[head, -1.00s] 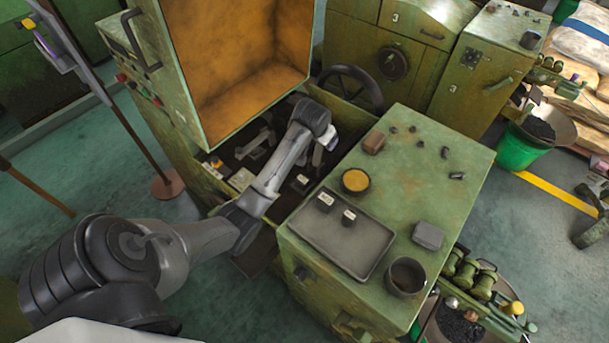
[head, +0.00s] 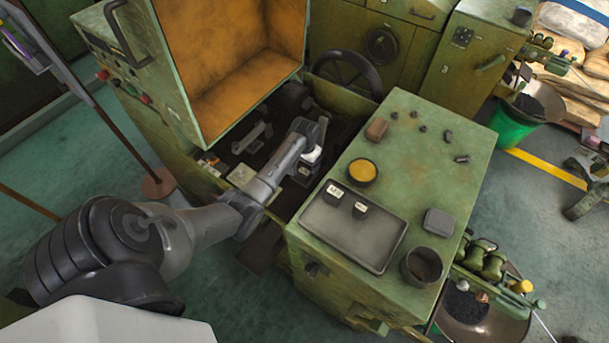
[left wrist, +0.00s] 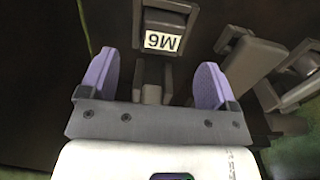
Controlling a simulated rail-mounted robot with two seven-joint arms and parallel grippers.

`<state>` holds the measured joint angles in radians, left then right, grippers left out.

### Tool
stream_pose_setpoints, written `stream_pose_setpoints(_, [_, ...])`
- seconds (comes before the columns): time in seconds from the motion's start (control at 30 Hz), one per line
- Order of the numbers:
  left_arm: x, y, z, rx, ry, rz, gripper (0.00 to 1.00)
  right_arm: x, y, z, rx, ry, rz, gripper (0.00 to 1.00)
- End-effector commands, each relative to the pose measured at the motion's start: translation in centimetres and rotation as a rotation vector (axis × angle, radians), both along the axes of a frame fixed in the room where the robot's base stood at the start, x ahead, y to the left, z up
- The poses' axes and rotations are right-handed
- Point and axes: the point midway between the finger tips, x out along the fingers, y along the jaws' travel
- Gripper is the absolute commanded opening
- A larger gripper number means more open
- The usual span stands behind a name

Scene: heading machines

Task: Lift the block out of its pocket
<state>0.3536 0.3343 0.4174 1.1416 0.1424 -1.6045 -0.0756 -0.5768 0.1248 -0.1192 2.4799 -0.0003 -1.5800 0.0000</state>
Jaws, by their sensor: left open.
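A dark block with a white label reading M6 (left wrist: 163,32) sits in a dark pocket, upside down in the left wrist view. In the head view the block (head: 304,171) shows only partly inside the machine's open bay, beside my left gripper (head: 311,156). In the left wrist view my left gripper (left wrist: 158,85) is open, its two purple fingers spread wide with nothing gripped. The block appears ahead of the fingertips, roughly between their lines. Its lower part and the pocket's depth are hard to tell. My right gripper is not in view.
A green cabinet (head: 420,130) stands right of the bay. On it are a grey tray (head: 375,255) with two labelled dark blocks, a cup of yellow material (head: 362,171) and a dark empty cup (head: 421,266). A raised orange-lined guard (head: 235,70) stands over the bay; a handwheel (head: 348,72) is behind.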

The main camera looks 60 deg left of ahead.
Motion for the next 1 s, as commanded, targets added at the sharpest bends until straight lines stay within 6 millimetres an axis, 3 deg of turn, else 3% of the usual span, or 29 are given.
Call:
stream_pose_setpoints(0.23, [0.0,0.0,-1.3,0.000,0.001,0.001,0.83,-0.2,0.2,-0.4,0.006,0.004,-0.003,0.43])
stream_pose_setpoints(0.6, [-0.1,0.2,-5.5,0.000,0.000,0.001,0.83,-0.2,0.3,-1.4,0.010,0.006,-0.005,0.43])
stream_pose_setpoints(0.93, [-0.1,0.2,-5.8,0.002,-0.001,0.001,0.83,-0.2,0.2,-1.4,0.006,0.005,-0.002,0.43])
stream_pose_setpoints(1.0, [-0.1,0.2,-5.8,0.001,0.000,0.001,0.76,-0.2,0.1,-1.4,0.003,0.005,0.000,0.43])
